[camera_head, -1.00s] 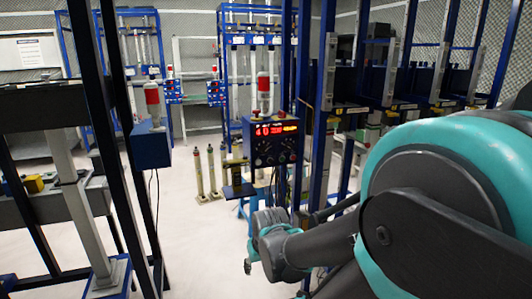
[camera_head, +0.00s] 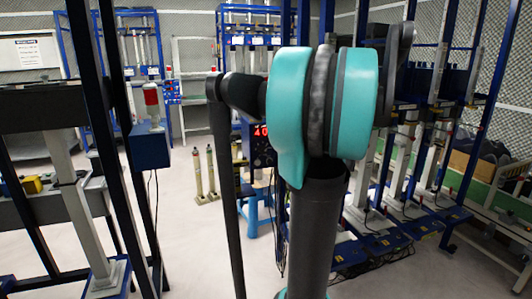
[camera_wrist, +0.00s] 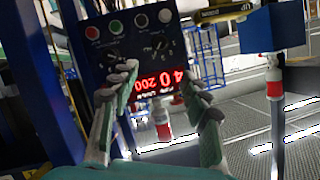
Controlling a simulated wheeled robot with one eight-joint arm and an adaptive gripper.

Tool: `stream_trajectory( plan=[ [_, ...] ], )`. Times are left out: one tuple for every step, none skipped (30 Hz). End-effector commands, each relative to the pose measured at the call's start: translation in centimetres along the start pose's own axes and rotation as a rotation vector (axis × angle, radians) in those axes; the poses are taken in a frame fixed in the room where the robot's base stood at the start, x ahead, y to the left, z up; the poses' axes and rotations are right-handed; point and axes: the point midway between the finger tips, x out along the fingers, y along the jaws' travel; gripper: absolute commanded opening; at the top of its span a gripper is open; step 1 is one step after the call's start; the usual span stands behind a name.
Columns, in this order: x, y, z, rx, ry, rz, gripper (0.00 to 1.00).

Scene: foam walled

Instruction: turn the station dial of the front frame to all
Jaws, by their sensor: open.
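The control panel (camera_wrist: 125,55) of the front frame fills the upper middle of the wrist view, upside down and tilted. It has a lit red display (camera_wrist: 165,82), two dark dials, a left dial (camera_wrist: 113,55) and a right dial (camera_wrist: 160,47), and a row of round buttons. The dial labels are too small to read, so I cannot tell which is the station dial or where it points. My gripper (camera_wrist: 158,80) is open, its two fingers spread before the panel with nothing between them. In the head view my arm hides most of the panel (camera_head: 261,145) and my gripper.
A blue box (camera_head: 151,146) with a red and white lamp (camera_head: 151,100) stands on the left frame. Dark uprights (camera_head: 105,130) rise at left. More blue frames (camera_head: 400,190) stand at right with cables on the floor. Pale floor (camera_head: 190,245) is free between.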

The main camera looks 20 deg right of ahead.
Motion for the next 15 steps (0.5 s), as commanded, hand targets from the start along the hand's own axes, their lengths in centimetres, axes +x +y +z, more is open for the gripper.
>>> stream_trajectory(
  plan=[
    [0.4, 0.0, -0.1, 0.000, 0.001, -0.001, 0.47],
    [0.7, 0.0, -0.1, 0.000, 0.000, -0.002, 0.47],
    [1.1, 0.0, 0.0, 0.000, -0.001, -0.002, 0.47],
    [1.5, -0.1, 0.0, 0.000, -0.002, -0.003, 0.47],
    [2.0, -0.1, 0.0, 0.000, -0.002, -0.003, 0.47],
    [2.7, -0.1, 0.0, -0.001, -0.002, -0.004, 0.47],
    [3.2, -0.1, 0.0, -0.001, -0.002, -0.004, 0.47],
    [3.8, -0.1, 0.0, -0.001, -0.002, -0.004, 0.47],
    [4.5, -0.1, 0.0, 0.000, -0.003, -0.005, 0.47],
    [5.0, -0.1, 0.1, 0.000, -0.002, -0.004, 0.47],
    [5.6, -0.1, 0.1, -0.001, -0.002, -0.003, 0.47],
    [6.3, -0.2, 0.1, -0.001, -0.003, -0.004, 0.47],
    [6.9, -0.2, 0.1, -0.001, -0.003, -0.004, 0.47],
    [7.4, -0.1, 0.1, 0.000, -0.003, -0.004, 0.47],
    [8.2, -0.1, 0.1, 0.000, -0.002, -0.004, 0.47]
  ],
)
